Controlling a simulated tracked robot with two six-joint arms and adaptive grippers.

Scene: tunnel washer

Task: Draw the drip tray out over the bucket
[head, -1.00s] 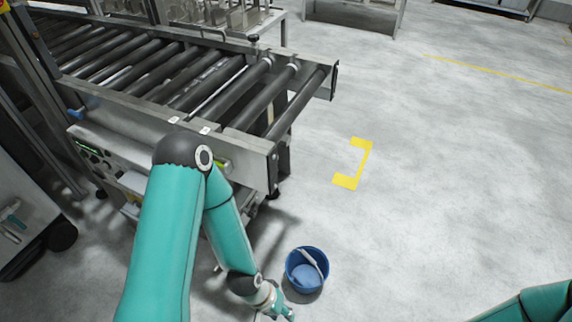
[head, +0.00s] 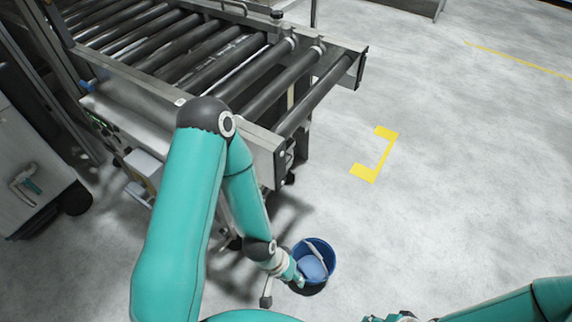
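A blue bucket (head: 328,272) stands on the floor near the conveyor's front end, with a pale handle or bar across its opening. My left gripper (head: 299,281) overlaps the bucket's left rim in the picture. I cannot tell whether it touches the bucket, and its fingers are too small to read as open or shut. I cannot make out the drip tray; my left arm covers much of the area under the conveyor. My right gripper (head: 388,318) only just shows at the bottom edge, and its fingers are unclear.
The roller conveyor (head: 262,95) fills the upper left, its end corner close to my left arm. A grey cabinet (head: 30,160) stands at the far left. A yellow floor mark (head: 381,155) lies right of the conveyor. The floor to the right is clear.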

